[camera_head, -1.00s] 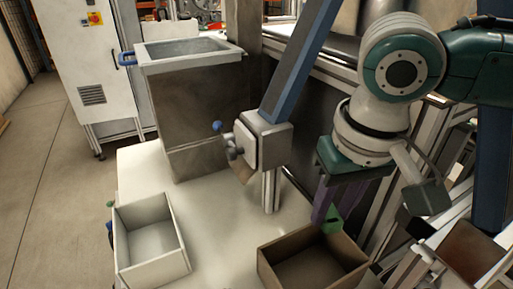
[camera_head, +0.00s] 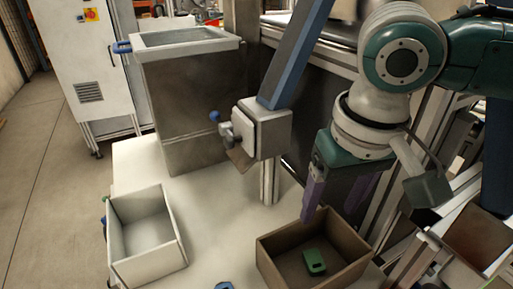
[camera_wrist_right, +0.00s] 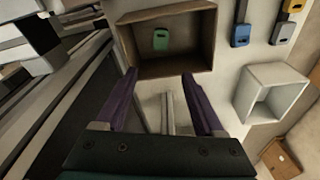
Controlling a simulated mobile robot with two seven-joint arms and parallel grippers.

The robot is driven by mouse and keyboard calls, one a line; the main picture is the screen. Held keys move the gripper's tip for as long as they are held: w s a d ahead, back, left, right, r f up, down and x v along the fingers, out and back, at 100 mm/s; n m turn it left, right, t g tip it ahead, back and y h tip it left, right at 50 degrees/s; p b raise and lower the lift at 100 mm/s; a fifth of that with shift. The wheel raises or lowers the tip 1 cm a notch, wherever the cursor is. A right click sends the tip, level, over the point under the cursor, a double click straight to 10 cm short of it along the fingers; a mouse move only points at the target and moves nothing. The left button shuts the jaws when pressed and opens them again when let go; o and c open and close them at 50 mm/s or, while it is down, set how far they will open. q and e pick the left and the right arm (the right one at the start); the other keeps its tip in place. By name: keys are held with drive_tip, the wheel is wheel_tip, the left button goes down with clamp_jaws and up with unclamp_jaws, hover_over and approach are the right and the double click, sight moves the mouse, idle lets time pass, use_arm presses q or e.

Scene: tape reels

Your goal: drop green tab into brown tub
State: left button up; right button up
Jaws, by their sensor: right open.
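The green tab (camera_head: 314,262) lies inside the brown tub (camera_head: 268,262), on its floor and clear of the walls. In the right wrist view the green tab (camera_wrist_right: 160,40) rests in the brown tub (camera_wrist_right: 126,42) too, near its left side. My right gripper (camera_head: 334,212) is open and empty, with its purple fingers spread above the back edge of the tub. In the right wrist view the fingers (camera_wrist_right: 158,78) stand apart, and nothing is between them. My left gripper is not in view.
A white tub (camera_head: 178,262) stands to the left on the pale table. A blue tab (camera_head: 224,286) lies at the front edge of the picture. A grey post with a clamp block (camera_head: 262,130) rises behind the brown tub. A large metal bin (camera_head: 185,105) stands at the back.

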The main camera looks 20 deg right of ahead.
wheel_tip(320, 180, up, 10)
drive_tip(key=s, duration=0.1)
drive_tip(key=shift+s+a, duration=0.15)
drive_tip(key=shift+s, duration=0.05)
drive_tip(key=shift+f, duration=0.15)
drive_tip(key=s+a+f+n+t+y, duration=0.1)
drive_tip(key=s+a+f+n+y, duration=0.35)
drive_tip(key=a, duration=0.45)
drive_tip(key=s+d+f+h, duration=0.4)
drive_tip(key=s+d+f, duration=0.15)
drive_tip(key=s, duration=0.35)
drive_tip(key=w+p+v, duration=0.2)
drive_tip(key=p+v, duration=0.8)
drive_tip(key=p, duration=0.1)
drive_tip(key=w+r+p+v, duration=0.1)
drive_tip(key=w+p+v, duration=0.2)
drive_tip(key=p+v, duration=0.8)
drive_tip(key=w+r+p+v, duration=0.1)
drive_tip(key=w+p+v, duration=0.1)
drive_tip(key=p+v, duration=0.9)
drive_tip(key=shift+w+d+r+t+p, duration=0.2)
drive_tip(key=shift+t+p, duration=0.1)
drive_tip(key=shift+t, duration=0.1)
drive_tip(key=shift+m, duration=0.25)
